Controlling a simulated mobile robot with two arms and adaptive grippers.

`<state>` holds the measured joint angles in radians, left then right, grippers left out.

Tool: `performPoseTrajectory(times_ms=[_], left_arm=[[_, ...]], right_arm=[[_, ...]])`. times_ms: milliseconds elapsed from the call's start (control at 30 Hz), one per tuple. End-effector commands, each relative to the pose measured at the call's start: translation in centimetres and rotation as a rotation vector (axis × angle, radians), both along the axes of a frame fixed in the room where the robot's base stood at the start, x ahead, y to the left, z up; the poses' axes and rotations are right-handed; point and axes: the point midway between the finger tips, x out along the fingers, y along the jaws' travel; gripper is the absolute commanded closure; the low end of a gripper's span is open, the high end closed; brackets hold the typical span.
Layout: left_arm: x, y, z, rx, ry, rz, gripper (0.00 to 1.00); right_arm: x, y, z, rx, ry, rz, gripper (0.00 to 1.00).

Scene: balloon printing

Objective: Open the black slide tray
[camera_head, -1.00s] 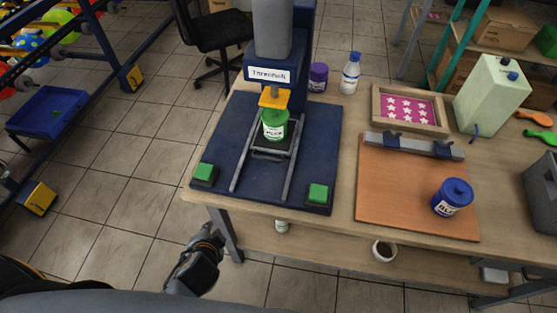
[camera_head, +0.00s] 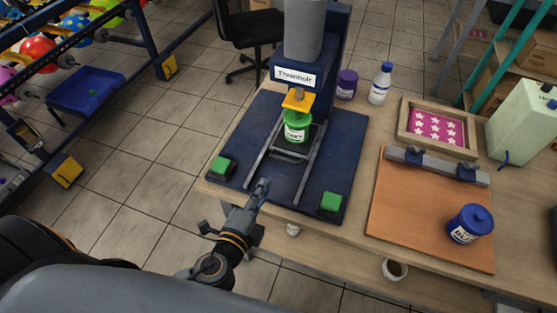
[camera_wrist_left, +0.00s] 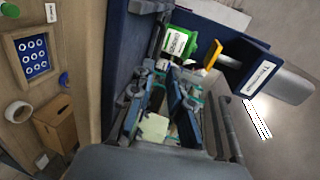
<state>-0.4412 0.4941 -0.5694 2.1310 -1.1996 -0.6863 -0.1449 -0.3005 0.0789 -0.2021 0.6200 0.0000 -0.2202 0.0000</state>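The black slide tray (camera_head: 317,133) lies between two grey rails on the blue press base. Its handle bar (camera_head: 289,156) faces the front of the table. A green jar (camera_head: 296,127) stands on the tray, under the yellow press head (camera_head: 298,100). The jar also shows in the left wrist view (camera_wrist_left: 178,43). My left gripper (camera_head: 258,193) is over the front edge of the press base, in front of the handle and apart from it. In the left wrist view its fingers (camera_wrist_left: 160,98) are spread, with no object clearly held. My right gripper is not in view.
Green buttons (camera_head: 221,167) and (camera_head: 332,203) sit on the front corners of the press base. An orange board (camera_head: 415,215) carries a blue jar (camera_head: 470,224). A purple jar (camera_head: 347,85), a white bottle (camera_head: 380,84) and a framed star screen (camera_head: 438,126) stand farther back.

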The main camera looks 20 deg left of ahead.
Motion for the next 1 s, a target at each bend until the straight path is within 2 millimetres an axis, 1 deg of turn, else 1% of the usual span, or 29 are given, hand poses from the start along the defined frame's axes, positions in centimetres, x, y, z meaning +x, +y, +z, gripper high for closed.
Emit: performPoseTrajectory(times_ms=[33, 300, 500, 600, 700, 1000], left_arm=[[1.1, 0.0, 0.2, 0.001, -0.004, 0.001, 0.82], [6.5, -0.2, -1.0, 0.000, -0.003, 0.002, 0.82], [9.7, -0.3, -1.9, -0.001, -0.001, 0.002, 0.82], [10.6, -0.4, -2.1, -0.001, 0.000, 0.001, 0.82], [11.0, -0.4, -2.3, -0.002, 0.001, 0.001, 0.82], [11.2, -0.4, -2.4, -0.003, 0.001, 0.002, 0.82]], right_arm=[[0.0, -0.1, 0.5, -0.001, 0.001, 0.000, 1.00], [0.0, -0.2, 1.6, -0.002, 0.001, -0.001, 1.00], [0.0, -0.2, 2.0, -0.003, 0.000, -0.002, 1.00], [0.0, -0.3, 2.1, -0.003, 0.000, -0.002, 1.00], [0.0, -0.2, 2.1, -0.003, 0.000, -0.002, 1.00], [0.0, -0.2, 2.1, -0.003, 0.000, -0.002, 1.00]])
